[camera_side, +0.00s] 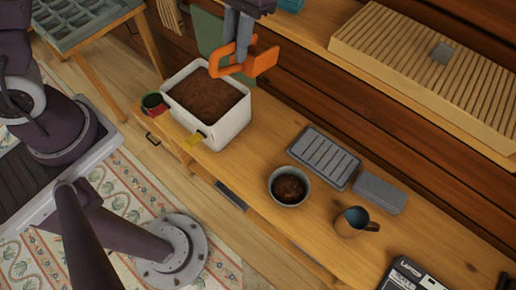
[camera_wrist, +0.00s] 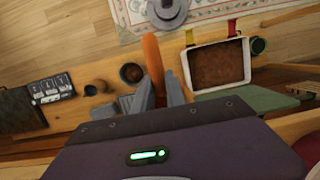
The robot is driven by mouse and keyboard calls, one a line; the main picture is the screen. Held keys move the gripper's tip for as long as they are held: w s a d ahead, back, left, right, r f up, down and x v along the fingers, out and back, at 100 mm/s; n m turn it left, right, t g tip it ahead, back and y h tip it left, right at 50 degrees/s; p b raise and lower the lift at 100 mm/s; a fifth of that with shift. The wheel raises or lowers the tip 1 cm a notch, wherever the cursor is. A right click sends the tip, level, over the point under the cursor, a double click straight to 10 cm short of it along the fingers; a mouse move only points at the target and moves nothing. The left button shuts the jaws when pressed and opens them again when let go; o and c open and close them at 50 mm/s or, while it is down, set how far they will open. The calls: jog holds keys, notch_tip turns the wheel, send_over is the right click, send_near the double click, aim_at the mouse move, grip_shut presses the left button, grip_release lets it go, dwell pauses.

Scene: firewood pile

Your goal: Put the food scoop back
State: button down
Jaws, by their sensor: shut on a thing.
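My gripper (camera_side: 243,48) is shut on the orange food scoop (camera_side: 264,62) and holds it above the back edge of a white bin (camera_side: 232,126). The bin is open and filled with brown, crumbly food (camera_side: 205,92). In the wrist view the orange scoop (camera_wrist: 153,55) sticks out between my grey fingers (camera_wrist: 155,90), and the bin (camera_wrist: 249,60) is to the right of it. The scoop appears clear of the food, but its exact height is hard to tell.
The bin stands on a wooden bench (camera_side: 250,165). A bowl of brown food (camera_side: 289,186), a mug (camera_side: 351,221), a grey slotted tray (camera_side: 324,157) and a grey block (camera_side: 380,193) stand to its right. A small dark pot (camera_side: 154,104) is left of the bin. A shelf with a slatted box (camera_side: 430,75) is behind.

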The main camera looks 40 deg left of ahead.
notch_tip(320, 180, down, 44)
jog(key=t, duration=0.2)
jog(key=shift+d+t, duration=0.1)
jog(key=shift+t, duration=0.2)
jog(key=c, duration=1.4)
grip_release()
jog(key=shift+o, duration=0.2)
